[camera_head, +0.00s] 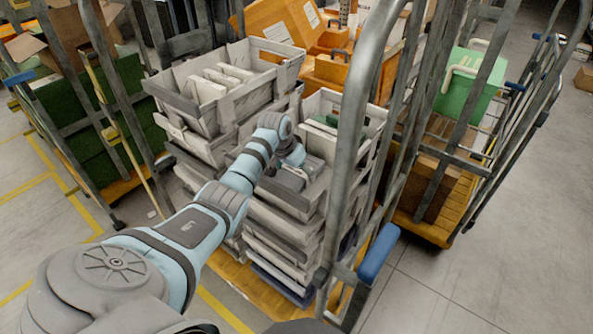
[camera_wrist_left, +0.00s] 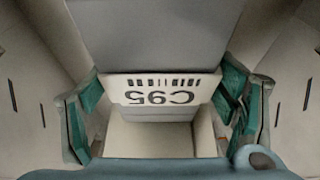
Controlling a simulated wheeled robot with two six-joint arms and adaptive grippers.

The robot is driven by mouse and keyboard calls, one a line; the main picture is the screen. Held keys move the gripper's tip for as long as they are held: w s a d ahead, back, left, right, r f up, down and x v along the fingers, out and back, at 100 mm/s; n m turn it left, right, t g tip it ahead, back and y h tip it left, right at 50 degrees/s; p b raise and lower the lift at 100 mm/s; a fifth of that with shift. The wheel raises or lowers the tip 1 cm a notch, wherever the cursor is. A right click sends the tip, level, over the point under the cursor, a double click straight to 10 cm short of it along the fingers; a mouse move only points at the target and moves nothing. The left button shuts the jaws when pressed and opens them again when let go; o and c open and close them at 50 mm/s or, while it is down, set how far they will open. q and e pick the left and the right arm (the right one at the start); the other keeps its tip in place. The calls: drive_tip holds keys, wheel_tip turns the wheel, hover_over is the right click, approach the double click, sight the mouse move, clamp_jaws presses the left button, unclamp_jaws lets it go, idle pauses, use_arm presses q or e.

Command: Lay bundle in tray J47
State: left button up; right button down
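My left gripper (camera_wrist_left: 160,105) is low among the stacked grey trays, over the front right stack; in the head view, it is mostly hidden behind its own wrist. In the wrist view its teal fingers stand wide apart, with no clear grip on anything. Between them is a pale plate marked C95 (camera_wrist_left: 160,90), upside down, below a grey surface (camera_wrist_left: 160,35). A pale surface (camera_wrist_left: 150,140) lies under the plate; I cannot tell whether it is the bundle. Slotted pale walls flank both fingers. No J47 label is readable. My right gripper is not in view.
An upper tray (camera_head: 240,95) holding pale items stands at the back left of the stacks. A thick grey cage post (camera_head: 355,120) rises close right of my arm. A green crate (camera_head: 468,85) sits in the cage at right. Open floor (camera_head: 520,230) lies further right.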

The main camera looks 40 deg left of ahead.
use_arm(q)
drive_tip(key=o, duration=0.3)
drive_tip(key=shift+o, duration=0.2)
drive_tip(key=p+v, duration=0.3)
drive_tip(key=v, duration=0.9)
drive_tip(key=shift+r, duration=0.2)
